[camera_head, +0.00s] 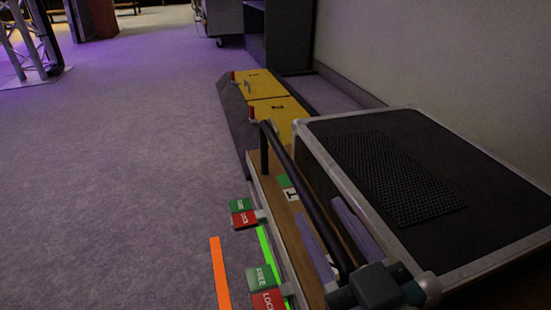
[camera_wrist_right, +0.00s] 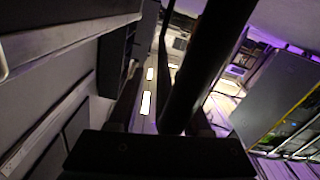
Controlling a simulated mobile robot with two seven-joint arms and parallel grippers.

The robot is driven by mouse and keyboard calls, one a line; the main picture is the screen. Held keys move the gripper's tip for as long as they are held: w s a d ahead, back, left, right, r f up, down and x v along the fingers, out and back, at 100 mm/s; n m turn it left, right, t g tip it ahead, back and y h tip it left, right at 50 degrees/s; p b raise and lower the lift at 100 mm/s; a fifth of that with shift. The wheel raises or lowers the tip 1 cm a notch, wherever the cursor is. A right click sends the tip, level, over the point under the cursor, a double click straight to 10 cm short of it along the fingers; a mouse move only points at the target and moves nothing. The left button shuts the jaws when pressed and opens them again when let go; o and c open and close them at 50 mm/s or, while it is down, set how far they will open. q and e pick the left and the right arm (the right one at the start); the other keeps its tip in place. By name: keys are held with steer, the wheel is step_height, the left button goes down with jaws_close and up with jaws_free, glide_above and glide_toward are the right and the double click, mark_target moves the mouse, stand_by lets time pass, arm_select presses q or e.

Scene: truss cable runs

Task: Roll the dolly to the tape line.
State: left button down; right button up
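The dolly has a wooden deck (camera_head: 267,188) and a black push bar (camera_head: 308,190), running from the middle toward the bottom of the head view. Green and red tags (camera_head: 243,213) reading FREE and LOCK stick out on its left side. An orange tape strip (camera_head: 220,273) lies on the floor left of the dolly; a bright green strip (camera_head: 271,262) runs along the dolly's edge. My right gripper (camera_head: 375,287) is at the near end of the bar. In the right wrist view the bar (camera_wrist_right: 200,70) passes between its parted fingers, with a gap on one side. My left gripper is out of view.
A large black-topped case (camera_head: 330,170) with metal edges stands on the right by the wall. Yellow boxes marked 1 (camera_head: 258,84) and 2 (camera_head: 279,112) lie beyond the deck. A dark cabinet (camera_head: 285,38) stands behind. The carpet on the left is clear; a truss (camera_head: 30,45) stands far left.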

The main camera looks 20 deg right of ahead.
steer(key=shift+s+r, duration=0.1)
steer(key=shift+s, duration=0.15)
steer(key=s+p, duration=0.4)
steer(key=s, duration=0.5)
steer(key=shift+s+d, duration=0.2)
steer(key=shift+s, duration=0.05)
